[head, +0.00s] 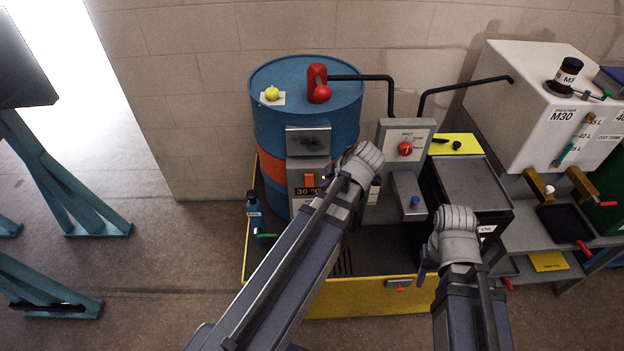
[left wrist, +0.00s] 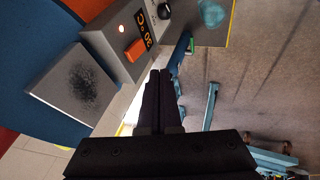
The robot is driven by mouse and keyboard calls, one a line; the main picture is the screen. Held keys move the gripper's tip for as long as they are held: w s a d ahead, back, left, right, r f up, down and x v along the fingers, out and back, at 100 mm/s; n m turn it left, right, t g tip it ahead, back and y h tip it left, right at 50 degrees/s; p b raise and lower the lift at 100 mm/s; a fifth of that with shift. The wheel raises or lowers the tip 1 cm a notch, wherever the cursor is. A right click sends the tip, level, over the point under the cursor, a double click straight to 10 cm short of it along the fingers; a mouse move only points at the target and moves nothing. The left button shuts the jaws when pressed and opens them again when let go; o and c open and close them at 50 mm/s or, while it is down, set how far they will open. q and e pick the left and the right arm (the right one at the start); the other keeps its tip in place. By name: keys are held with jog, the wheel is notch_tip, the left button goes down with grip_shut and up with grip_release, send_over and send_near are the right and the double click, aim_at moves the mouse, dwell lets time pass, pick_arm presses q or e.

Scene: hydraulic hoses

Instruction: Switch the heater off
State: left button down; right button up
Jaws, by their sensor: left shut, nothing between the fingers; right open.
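The heater's grey control box (head: 308,172) is mounted on the blue drum (head: 275,120) with an orange band.
A red pump (head: 318,84) and a yellow ball-like thing (head: 271,92) sit on the drum. A grey panel with a red knob (head: 405,148) stands right of it. A yellow tray (head: 365,300) spans the front.

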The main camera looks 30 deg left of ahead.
aim_at(309, 180)
pick_arm(q)
jog(key=w+a+f+b, duration=0.5)
jog(key=a+f+b, duration=0.2)
jog(key=f+b, duration=0.2)
dwell(0.6)
jog(key=shift+f, duration=0.1)
